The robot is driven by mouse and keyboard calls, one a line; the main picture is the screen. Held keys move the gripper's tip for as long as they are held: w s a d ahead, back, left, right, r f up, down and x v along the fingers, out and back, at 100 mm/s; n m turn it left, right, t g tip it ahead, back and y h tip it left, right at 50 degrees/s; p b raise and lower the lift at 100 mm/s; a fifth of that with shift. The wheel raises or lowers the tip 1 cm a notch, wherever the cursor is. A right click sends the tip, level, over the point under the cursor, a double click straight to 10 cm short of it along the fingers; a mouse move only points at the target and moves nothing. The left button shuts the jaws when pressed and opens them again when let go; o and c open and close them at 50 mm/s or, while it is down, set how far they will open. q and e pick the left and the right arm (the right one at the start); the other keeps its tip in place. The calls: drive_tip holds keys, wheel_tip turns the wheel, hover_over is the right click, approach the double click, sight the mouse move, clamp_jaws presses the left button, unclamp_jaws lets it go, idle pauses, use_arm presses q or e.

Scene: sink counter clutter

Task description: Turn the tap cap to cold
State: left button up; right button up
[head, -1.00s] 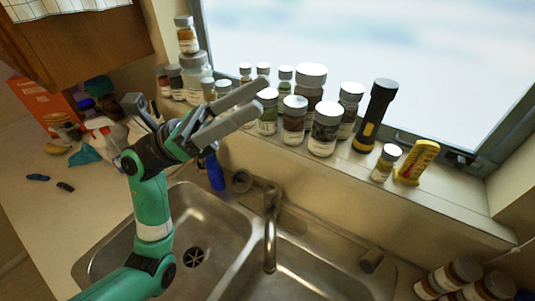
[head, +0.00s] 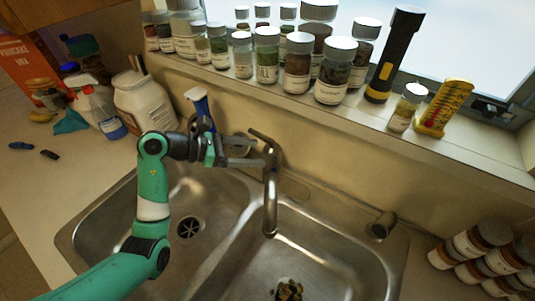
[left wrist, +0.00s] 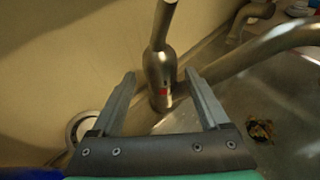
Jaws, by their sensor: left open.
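The steel tap (head: 270,182) stands at the back of the double sink, with its lever cap (head: 262,138) on top, pointing up and left. In the left wrist view the tap body (left wrist: 160,70) shows a small red mark on its front. The lever (left wrist: 165,22) rises out of the top of the picture, and the spout runs off to the right. My left gripper (head: 256,151) is open at the tap's left side. In the left wrist view its fingers (left wrist: 163,92) are spread either side of the tap's lower body. Contact cannot be told. My right gripper is not in view.
A blue spray bottle (head: 200,107) stands behind my left wrist. More jars (head: 485,250) lie at right. The sink basins (head: 300,255) are open in front.

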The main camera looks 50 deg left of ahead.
sight(266, 154)
use_arm(q)
drive_tip(key=x, duration=0.5)
drive_tip(key=shift+r+b, duration=0.1)
drive_tip(key=shift+b, duration=0.2)
drive_tip(key=shift+s, duration=0.1)
drive_tip(key=c, duration=1.1)
drive_tip(key=n+y+p, duration=0.1)
drive_tip(key=p, duration=0.2)
drive_tip(key=n+t+y+p, duration=0.1)
drive_tip(key=y+p, duration=0.1)
drive_tip(key=p, duration=0.1)
drive_tip(key=n+y+p, duration=0.1)
drive_tip(key=n+p, duration=0.1)
drive_tip(key=p, duration=0.1)
drive_tip(key=shift+s+d+r, duration=0.1)
drive_tip(key=shift+d+r, duration=0.2)
drive_tip(key=shift+f+t+y+p, duration=0.1)
drive_tip(key=shift+t+y+p, duration=0.25)
drive_tip(key=shift+p, duration=0.2)
drive_tip(key=shift+f+n+y, duration=0.2)
drive_tip(key=shift+n+y, duration=0.05)
drive_tip(key=shift+n, duration=0.15)
